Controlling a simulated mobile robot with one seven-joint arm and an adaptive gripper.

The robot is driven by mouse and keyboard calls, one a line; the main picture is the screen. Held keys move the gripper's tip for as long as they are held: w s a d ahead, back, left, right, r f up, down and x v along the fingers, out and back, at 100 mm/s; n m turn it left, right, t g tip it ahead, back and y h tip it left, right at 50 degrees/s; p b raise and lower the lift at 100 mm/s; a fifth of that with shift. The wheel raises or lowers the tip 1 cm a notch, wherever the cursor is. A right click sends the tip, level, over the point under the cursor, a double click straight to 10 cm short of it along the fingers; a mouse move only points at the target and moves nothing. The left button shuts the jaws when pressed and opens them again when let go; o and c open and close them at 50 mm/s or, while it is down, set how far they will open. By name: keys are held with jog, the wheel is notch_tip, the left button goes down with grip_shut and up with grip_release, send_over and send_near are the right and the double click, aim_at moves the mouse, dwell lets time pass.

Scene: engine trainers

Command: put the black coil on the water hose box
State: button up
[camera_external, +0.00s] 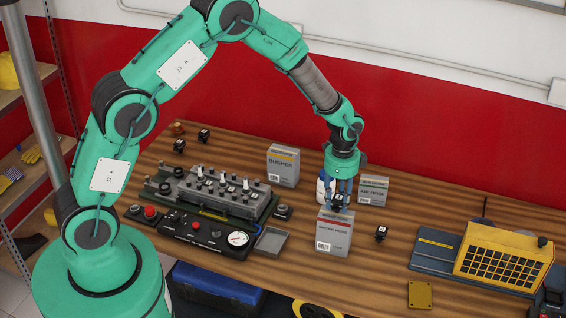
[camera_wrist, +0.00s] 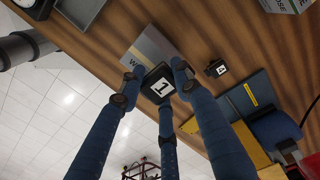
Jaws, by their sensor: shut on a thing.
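The black coil (camera_wrist: 158,84), a small black block with a white label reading 1, is between my gripper's (camera_wrist: 156,82) blue fingers in the wrist view. My gripper is shut on it. In the external view my gripper (camera_external: 340,198) points down over the top of the water hose box (camera_external: 335,234), a grey and white carton with a red band. The coil (camera_external: 338,204) shows there as a dark patch among the fingers, at the box's top edge. The box (camera_wrist: 152,46) lies behind the coil in the wrist view. I cannot tell whether they touch.
The bushes box (camera_external: 283,166) is to the left. Another small black block (camera_external: 381,233) sits right of the water hose box. A yellow-grilled unit (camera_external: 503,257) stands farther right.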

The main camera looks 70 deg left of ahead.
aim_at(339, 198)
jog(key=shift+f, duration=0.15)
jog(key=shift+f, duration=0.2)
jog(key=o, duration=1.3)
jog(key=shift+r, duration=0.15)
notch_tip(339, 198, up, 10)
jog(key=shift+r+b, duration=0.15)
jog(key=shift+b, duration=0.55)
jog(key=shift+r, duration=0.9)
